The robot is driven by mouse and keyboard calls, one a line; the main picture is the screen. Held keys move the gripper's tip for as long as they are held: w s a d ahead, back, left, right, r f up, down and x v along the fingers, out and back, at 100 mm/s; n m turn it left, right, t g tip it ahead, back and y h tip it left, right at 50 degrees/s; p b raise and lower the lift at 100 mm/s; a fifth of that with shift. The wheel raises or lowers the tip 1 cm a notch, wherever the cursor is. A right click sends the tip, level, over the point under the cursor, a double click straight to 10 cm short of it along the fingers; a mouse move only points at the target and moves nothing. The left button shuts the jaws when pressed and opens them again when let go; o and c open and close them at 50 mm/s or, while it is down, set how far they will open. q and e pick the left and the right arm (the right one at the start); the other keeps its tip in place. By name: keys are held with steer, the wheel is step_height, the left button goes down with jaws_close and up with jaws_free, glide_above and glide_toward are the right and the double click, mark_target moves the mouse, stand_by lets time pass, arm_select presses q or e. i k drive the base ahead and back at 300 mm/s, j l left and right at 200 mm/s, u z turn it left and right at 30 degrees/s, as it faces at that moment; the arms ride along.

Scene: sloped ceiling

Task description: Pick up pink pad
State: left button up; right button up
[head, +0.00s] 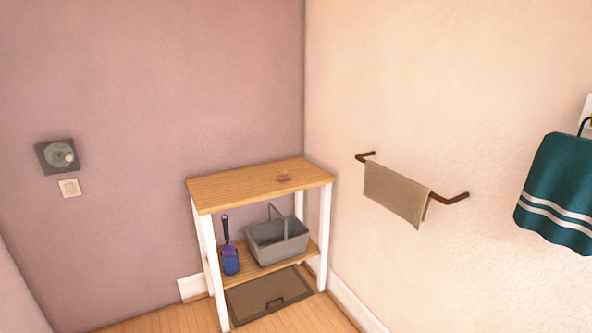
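A small pinkish-brown pad (284,178) lies flat on the wooden top of a small shelf table (235,186), right of its middle. It is small in the head view and its details are hard to make out. Neither of my grippers shows in this view.
The table stands in the corner against both walls. Its lower shelf holds a grey basket (278,242) and a blue brush-like item (230,260). A brown towel (396,192) hangs on a wall bar and a teal towel (556,190) hangs at right. The tabletop is otherwise clear.

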mark_target(284, 176)
steer(key=i, duration=1.5)
